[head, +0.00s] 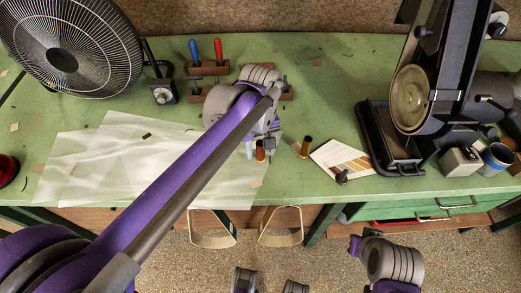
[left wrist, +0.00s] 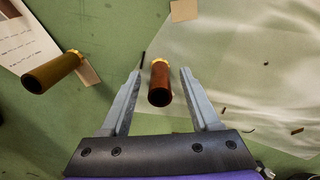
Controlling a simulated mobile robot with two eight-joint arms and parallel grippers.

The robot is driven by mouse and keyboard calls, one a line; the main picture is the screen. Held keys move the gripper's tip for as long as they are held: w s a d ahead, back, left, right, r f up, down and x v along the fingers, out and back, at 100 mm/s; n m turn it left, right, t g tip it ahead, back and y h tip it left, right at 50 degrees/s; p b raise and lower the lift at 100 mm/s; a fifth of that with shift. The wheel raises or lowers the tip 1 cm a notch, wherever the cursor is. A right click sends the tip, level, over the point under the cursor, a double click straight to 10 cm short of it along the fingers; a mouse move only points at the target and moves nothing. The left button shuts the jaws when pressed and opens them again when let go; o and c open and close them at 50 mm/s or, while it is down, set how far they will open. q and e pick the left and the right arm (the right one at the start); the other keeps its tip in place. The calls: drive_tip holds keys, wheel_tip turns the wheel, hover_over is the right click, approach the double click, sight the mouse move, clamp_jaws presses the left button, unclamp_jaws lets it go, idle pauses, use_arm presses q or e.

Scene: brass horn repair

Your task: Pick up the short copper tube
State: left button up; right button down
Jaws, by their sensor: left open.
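The short copper tube (left wrist: 160,86) is reddish brown with a bright brass-coloured rim. In the left wrist view it lies in the gap between the two fingers of my left gripper (left wrist: 160,75), with space on both sides. In the head view the copper tube (head: 260,153) is on the green bench, right below my left gripper (head: 259,143), which partly hides it. My left gripper is open and holds nothing. Whether its fingers are level with the tube is unclear. My right arm shows at the bottom right, but its fingers do not show.
An olive-brown tube (head: 306,146) stands to the right of the copper one; it also shows in the left wrist view (left wrist: 52,72). Translucent sheets (head: 100,165) cover the bench to the left. A belt grinder (head: 412,95) stands at the right.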

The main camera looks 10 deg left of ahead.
use_arm(q)
clamp_jaws()
drive_tip(key=shift+r, duration=0.1)
idle(0.3)
